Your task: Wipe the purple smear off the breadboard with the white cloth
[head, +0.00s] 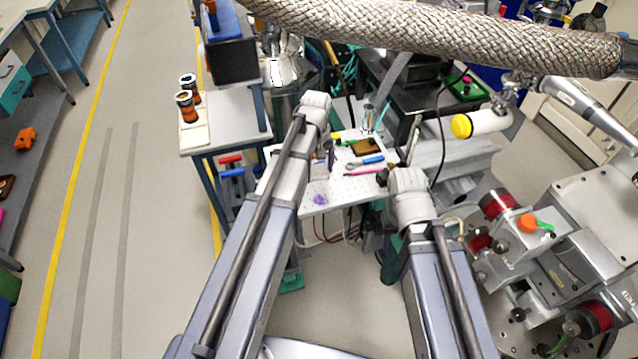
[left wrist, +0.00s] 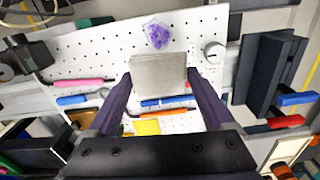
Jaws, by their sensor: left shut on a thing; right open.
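The white perforated breadboard (head: 345,192) lies between my two arms. The purple smear (head: 320,200) is near its front edge; it also shows in the left wrist view (left wrist: 157,35), uncovered. My left gripper (left wrist: 159,80) is shut on the white cloth (left wrist: 158,74), which looks like a pale grey-white pad between the fingers. In the left wrist view the cloth sits just below the smear in the picture, without covering it. I cannot tell whether the cloth touches the board. My right gripper (head: 384,178) is open and empty at the board's right edge.
A pink marker (head: 364,171), a blue-handled tool (head: 372,160) and a brown box (head: 367,146) lie farther back on the board. A silver knob (left wrist: 213,52) stands near the smear. A braided hose (head: 440,35) crosses above. A side table (head: 228,122) stands left.

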